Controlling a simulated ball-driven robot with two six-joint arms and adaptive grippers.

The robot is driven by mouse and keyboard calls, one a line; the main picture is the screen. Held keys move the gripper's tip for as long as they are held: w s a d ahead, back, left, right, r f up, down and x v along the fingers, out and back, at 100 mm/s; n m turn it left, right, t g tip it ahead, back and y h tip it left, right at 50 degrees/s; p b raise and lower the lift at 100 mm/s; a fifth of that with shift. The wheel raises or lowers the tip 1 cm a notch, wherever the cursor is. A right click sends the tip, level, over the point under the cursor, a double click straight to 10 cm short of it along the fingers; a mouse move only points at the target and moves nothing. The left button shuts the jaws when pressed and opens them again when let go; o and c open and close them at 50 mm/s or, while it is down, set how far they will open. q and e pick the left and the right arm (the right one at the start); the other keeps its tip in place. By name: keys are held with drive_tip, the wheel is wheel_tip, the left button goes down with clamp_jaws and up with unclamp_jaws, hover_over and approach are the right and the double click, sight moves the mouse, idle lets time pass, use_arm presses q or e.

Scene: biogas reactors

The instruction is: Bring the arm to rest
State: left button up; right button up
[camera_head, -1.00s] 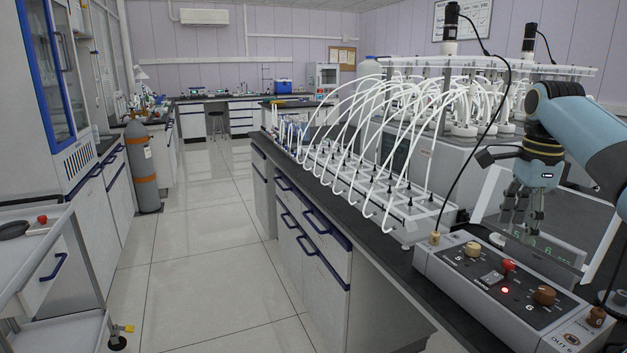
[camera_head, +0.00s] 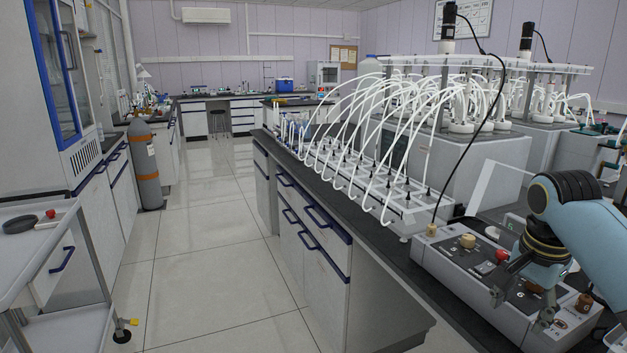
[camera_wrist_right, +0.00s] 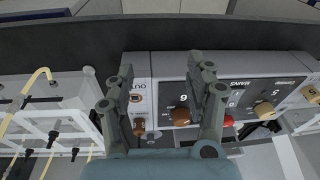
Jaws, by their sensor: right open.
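My right gripper (camera_head: 517,297) hangs at the right of the head view, in front of the grey control box (camera_head: 445,262), and hides part of its panel. In the right wrist view, the right gripper (camera_wrist_right: 166,82) has its two fingers apart with nothing between them. The control box (camera_wrist_right: 160,66) lies beyond the fingers there, with brown knobs (camera_wrist_right: 181,116) and a red knob (camera_wrist_right: 228,121). The right arm (camera_head: 590,240) is blue with dark joints. My left gripper is out of both views.
A black-topped bench (camera_head: 375,240) carries the box and a white manifold (camera_head: 400,205) with several curved white tubes. Reactors with motors (camera_head: 448,45) stand behind. A trolley (camera_head: 75,225) and a gas cylinder (camera_head: 144,165) are at the left. The tiled floor (camera_head: 205,245) between is clear.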

drive_tip(key=s+a+f+n+t, duration=0.1)
drive_tip(key=s+a+f+n, duration=0.15)
drive_tip(key=s, duration=0.45)
drive_tip(key=s+a+f+n, duration=0.1)
drive_tip(key=s+n, duration=0.3)
drive_tip(key=s, duration=0.2)
drive_tip(key=s+a+r+n+t, duration=0.15)
drive_tip(key=s+n, duration=0.25)
drive_tip(key=s, duration=0.4)
drive_tip(key=s+a+r+n, duration=0.3)
drive_tip(key=s, duration=0.5)
drive_tip(key=s+d+f+g+b, duration=0.1)
drive_tip(key=d+f+b, duration=0.15)
drive_tip(key=f, duration=1.35)
drive_tip(key=s+d+f+g+b, duration=0.1)
drive_tip(key=f+b, duration=0.2)
drive_tip(key=f, duration=1.3)
drive_tip(key=s+f+b, duration=0.4)
drive_tip(key=s+f, duration=1.4)
drive_tip(key=f, duration=0.2)
drive_tip(key=shift+d+f+g+b, duration=0.3)
drive_tip(key=shift+f+g, duration=0.05)
drive_tip(key=shift+g, duration=0.1)
drive_tip(key=shift+s, duration=0.1)
